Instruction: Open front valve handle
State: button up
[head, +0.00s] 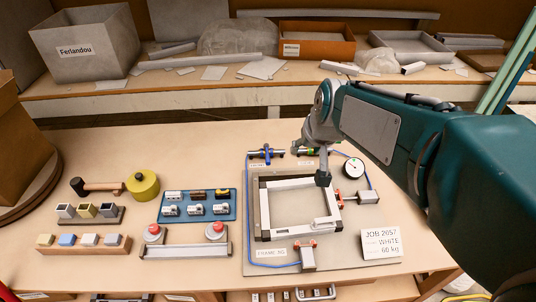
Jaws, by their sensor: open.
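Two small valves stand at the back edge of the grey fixture plate (252,235). The left valve has a blue handle (267,153), and a blue hose runs from it down the plate's left side to the front clamp (306,257). The right valve (299,151) is partly covered by my gripper. Small labels sit by both valves, too small to read surely. Whether the blue handle lies along or across its pipe is hard to tell. My gripper (311,166) points down, open and empty, right of the blue handle, over the back right of the white square frame (265,207).
A round gauge (353,168) and a red-tipped side clamp (368,197) stand right of the frame. A job card (381,243) lies front right. A two-button box (185,249), blue tray (172,195) and mallet (142,185) are left.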

jog(key=w+a+f, duration=0.3)
jog(key=w+f, duration=0.3)
jog(key=w, duration=0.4)
send_near(268, 158)
jog(key=shift+m+y, duration=0.3)
jog(key=shift+y, duration=0.1)
jog(key=x, duration=0.9)
jog(key=shift+d+f, duration=0.3)
jog(key=shift+f, duration=0.1)
grip_shut()
